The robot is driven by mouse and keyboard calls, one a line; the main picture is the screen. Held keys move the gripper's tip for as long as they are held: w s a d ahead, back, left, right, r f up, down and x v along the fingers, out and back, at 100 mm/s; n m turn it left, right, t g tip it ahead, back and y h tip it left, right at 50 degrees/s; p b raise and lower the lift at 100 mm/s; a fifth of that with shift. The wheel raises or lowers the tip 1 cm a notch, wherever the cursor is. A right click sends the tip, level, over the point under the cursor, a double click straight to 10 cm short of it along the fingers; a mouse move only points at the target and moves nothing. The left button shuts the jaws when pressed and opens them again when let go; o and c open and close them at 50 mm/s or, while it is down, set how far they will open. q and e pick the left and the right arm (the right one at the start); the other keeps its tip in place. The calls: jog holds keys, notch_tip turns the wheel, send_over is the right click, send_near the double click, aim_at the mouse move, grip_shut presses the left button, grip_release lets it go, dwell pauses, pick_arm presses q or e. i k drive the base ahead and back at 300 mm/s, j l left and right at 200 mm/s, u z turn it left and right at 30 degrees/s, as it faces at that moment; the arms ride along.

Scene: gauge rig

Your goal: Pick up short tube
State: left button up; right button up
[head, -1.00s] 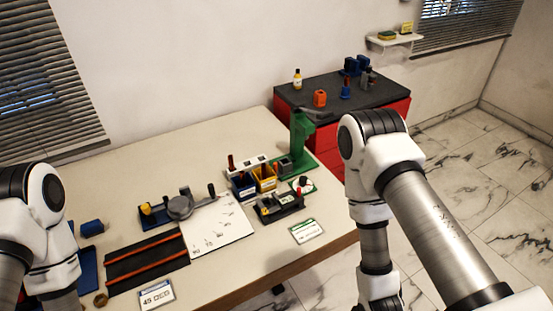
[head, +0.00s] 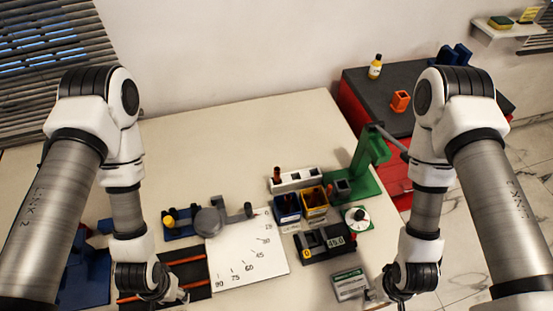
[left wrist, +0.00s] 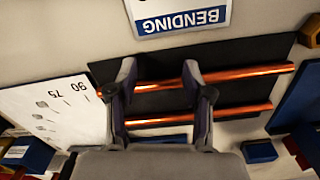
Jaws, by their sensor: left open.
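Two copper tubes lie side by side on a black mat (left wrist: 235,55). In the left wrist view the upper tube (left wrist: 245,75) looks longer than the lower tube (left wrist: 240,112), but my fingers hide parts of both. In the head view the far tube (head: 186,261) and the near tube (head: 195,285) are partly hidden by my left arm. My left gripper (left wrist: 160,78) is open and empty over the mat, its fingers reaching across the tubes.
A white angle sheet (head: 250,262) lies right of the mat, with a bending fixture (head: 208,221) behind it. A display gauge (head: 325,242), bins (head: 287,207) and a green stand (head: 365,170) stand further right. A BENDING card (left wrist: 180,15) borders the mat. The back-left table is clear.

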aim_at(276, 169)
jog(key=k+l, duration=0.25)
jog(key=k, duration=0.2)
jog(key=k+l, duration=0.2)
jog(key=k, duration=0.25)
jog(key=i+l, duration=0.1)
jog(key=l, duration=0.3)
jog(key=i+l, duration=0.1)
jog(key=l, duration=0.3)
